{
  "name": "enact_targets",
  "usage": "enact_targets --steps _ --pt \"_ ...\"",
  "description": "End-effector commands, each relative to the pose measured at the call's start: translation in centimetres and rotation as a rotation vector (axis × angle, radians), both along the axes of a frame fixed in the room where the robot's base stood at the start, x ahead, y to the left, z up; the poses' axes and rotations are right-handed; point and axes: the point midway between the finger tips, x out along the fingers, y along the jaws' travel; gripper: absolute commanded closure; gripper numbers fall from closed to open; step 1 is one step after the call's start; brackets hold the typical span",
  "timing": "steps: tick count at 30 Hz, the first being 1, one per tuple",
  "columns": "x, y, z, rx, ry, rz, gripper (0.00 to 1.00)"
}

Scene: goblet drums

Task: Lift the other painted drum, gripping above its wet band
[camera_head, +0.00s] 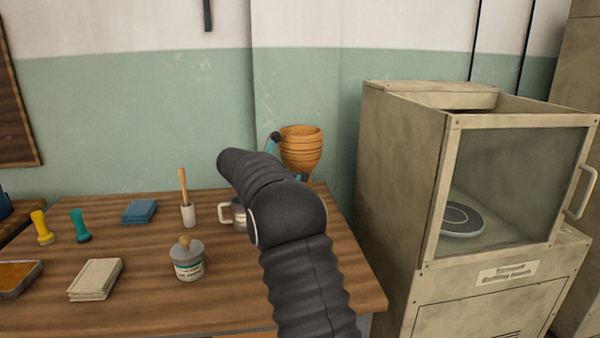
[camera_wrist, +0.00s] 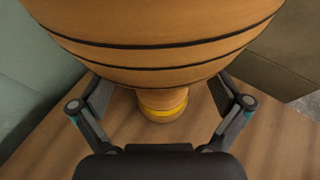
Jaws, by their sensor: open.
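One goblet drum is in view, orange-brown wood with dark rings; in the head view the drum (camera_head: 301,147) stands upright at the table's back right corner, its lower part mostly hidden by my arm. In the wrist view its wide bowl (camera_wrist: 165,38) fills the top, and a narrow stem with a glossy yellow band (camera_wrist: 163,109) shows below. My gripper (camera_wrist: 163,92) is open, one finger on each side of the drum. The fingertips overlap the bowl's lower outline in the picture; I cannot tell whether they touch. The head view shows only part of my gripper.
A metal mug (camera_head: 236,215) stands close left of my arm. A brush in a white holder (camera_head: 188,215), a lidded tin (camera_head: 188,262), a blue cloth (camera_head: 139,211) and a cream stack (camera_head: 95,279) lie further left. A beige booth (camera_head: 405,200) with a turntable (camera_head: 460,217) stands right.

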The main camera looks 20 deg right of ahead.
Motion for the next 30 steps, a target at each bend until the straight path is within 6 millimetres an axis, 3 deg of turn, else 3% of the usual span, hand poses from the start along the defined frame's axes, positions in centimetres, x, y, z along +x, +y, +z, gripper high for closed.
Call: enact_targets --steps 3,10,21,30 --pt "0.37 -1.2 -0.38 -0.001 -0.001 -0.001 0.0" --pt "0.46 -1.31 -0.46 -0.001 -0.002 0.001 0.0" --pt "0.46 -1.3 -0.44 -0.001 -0.002 0.001 0.87" --pt "0.45 -1.29 -0.19 -0.003 -0.005 0.001 0.87"
